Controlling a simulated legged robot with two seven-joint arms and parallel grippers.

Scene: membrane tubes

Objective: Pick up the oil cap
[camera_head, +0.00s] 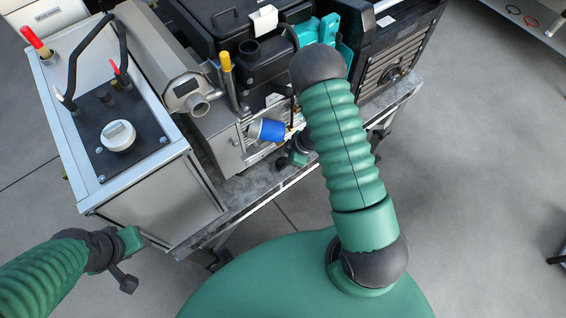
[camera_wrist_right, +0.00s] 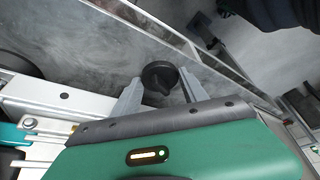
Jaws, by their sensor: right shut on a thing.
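The black round oil cap (camera_wrist_right: 158,77), with a raised grip bar across its top, shows in the right wrist view. My right gripper (camera_wrist_right: 161,84) has a grey finger on each side of the cap and is shut on it. I cannot tell whether the cap is clear of the grey surface behind it. In the head view my right gripper (camera_head: 296,156) is small and dark at the platform's front edge, partly hidden by my right arm, and the cap cannot be made out there. My left gripper (camera_head: 127,262) is at the lower left, below the metal cabinet, its fingers unclear.
A metal cabinet (camera_head: 160,195) with a white knob cap (camera_head: 118,136) and red-tipped levers stands at the left. A blue cylinder (camera_head: 267,130) and a yellow-handled valve (camera_head: 225,62) are near the right gripper. Dark machines stand behind.

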